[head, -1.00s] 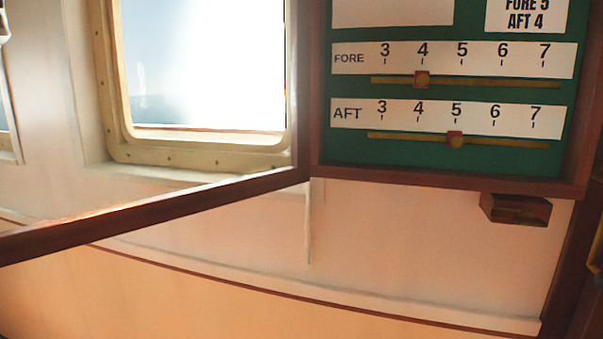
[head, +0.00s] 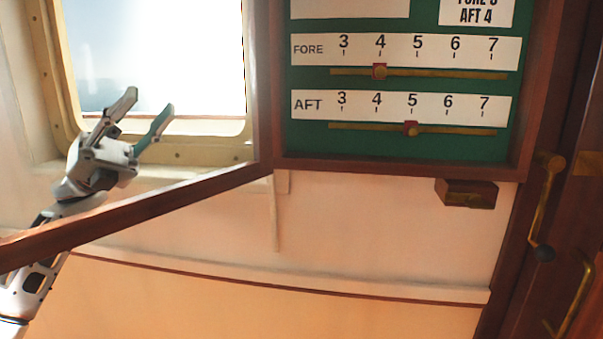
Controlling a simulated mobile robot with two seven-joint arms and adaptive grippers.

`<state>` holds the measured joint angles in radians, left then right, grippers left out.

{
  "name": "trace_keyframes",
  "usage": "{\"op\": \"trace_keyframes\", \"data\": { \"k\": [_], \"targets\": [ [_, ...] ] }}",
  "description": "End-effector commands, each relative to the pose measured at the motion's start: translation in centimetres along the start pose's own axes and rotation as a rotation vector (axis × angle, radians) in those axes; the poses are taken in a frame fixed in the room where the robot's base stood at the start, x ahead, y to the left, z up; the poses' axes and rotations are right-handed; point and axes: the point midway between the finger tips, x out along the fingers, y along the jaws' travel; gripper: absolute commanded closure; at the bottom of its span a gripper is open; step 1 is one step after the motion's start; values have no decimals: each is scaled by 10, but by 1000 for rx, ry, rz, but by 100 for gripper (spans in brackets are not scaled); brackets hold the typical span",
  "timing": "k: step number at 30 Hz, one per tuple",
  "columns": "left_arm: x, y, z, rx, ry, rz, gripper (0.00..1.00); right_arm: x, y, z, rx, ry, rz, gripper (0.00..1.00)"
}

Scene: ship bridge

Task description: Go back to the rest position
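My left gripper (head: 146,116) shows at the left in the head view, in front of the window and seen past the open cabinet door's frame. Its two fingers are spread apart with nothing between them. My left arm (head: 38,265) comes in from the lower left, partly covered by the door frame. My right gripper is not in view. The green board (head: 400,148) has a FORE slider (head: 379,72) at 4 and an AFT slider (head: 411,128) at 5. A card above is cut off, with "AFT 4" readable.
The cabinet's glazed door (head: 170,201) stands open toward the left, across my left arm. A small wooden block (head: 466,193) sits under the cabinet. A wooden door with a brass handle (head: 547,205) is at the right. The wall below is bare.

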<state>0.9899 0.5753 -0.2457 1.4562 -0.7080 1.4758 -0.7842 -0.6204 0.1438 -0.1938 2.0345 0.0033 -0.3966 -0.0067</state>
Motion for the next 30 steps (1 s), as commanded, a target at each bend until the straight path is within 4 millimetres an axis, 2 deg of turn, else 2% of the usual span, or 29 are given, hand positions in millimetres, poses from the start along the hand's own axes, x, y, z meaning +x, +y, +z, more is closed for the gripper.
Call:
{"op": "trace_keyframes", "data": {
  "k": [1,3,8,14,17,20,23,24,26,30],
  "targets": [
    [-8,21,-7,-53,-69,11,68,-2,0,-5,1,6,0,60],
    [-22,49,-15,-126,-170,32,68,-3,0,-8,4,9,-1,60],
    [-60,111,-43,-300,-412,83,68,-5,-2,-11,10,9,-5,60],
    [-121,179,-98,-530,-732,160,68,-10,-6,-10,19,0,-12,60],
    [-154,208,-137,-647,-898,203,68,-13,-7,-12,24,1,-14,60],
    [-188,232,-183,-765,-1066,250,68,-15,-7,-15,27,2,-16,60],
    [-222,250,-236,-883,-1239,299,68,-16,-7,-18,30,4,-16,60],
    [-236,256,-260,-931,-1310,320,68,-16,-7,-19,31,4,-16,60],
    [-254,261,-297,-1000,-1414,352,68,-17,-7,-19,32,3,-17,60],
    [-290,263,-387,-1150,-1651,426,68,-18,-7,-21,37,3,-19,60]
  ]
}}
